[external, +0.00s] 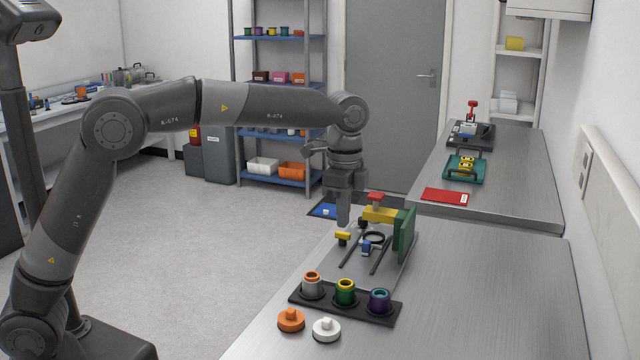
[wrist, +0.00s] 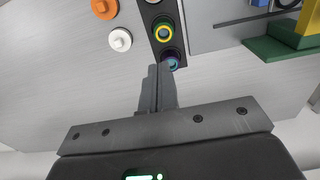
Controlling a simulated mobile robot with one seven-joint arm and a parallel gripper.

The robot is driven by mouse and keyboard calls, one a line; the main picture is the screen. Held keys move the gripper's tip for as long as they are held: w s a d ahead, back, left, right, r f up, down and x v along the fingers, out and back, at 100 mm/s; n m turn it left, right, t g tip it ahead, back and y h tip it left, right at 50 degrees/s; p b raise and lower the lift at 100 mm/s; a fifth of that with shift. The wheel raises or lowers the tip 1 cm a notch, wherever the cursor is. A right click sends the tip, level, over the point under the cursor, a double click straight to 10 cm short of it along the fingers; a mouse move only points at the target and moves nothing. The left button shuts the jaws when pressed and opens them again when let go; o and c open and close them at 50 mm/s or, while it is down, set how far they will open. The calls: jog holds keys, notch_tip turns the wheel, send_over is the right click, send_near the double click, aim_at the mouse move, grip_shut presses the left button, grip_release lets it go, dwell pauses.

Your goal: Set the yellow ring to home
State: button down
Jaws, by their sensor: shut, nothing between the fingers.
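A yellow ring (external: 345,283) sits on top of a green cup in the middle of a black three-cup holder (external: 331,304) on the near bench. The wrist view shows the same ring (wrist: 164,32) from above. An orange-rimmed grey cup (external: 312,284) stands to its left and a teal-rimmed purple cup (external: 379,300) to its right. My gripper (external: 343,222) is shut and empty, pointing down above the bench and apart from the ring. In the wrist view the closed fingertips (wrist: 161,68) appear just below the ring, beside the purple cup (wrist: 172,62).
Behind the holder is a fixture with dark rails (external: 381,255), a black ring (external: 373,238), a blue block, a yellow block with a red top (external: 380,214) and an upright green plate (external: 407,235). Orange (external: 291,320) and white (external: 326,330) knobbed discs lie in front. The bench's right side is clear.

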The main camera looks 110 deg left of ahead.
aim_at(340, 284)
notch_tip(340, 284, down, 14)
dwell(0.6)
jog(key=shift+s+d+f, duration=0.1)
jog(key=shift+d+f, duration=0.05)
jog(key=shift+f, duration=1)
jog(key=shift+r, duration=0.1)
notch_tip(340, 284, up, 15)
jog(key=shift+r, duration=0.15)
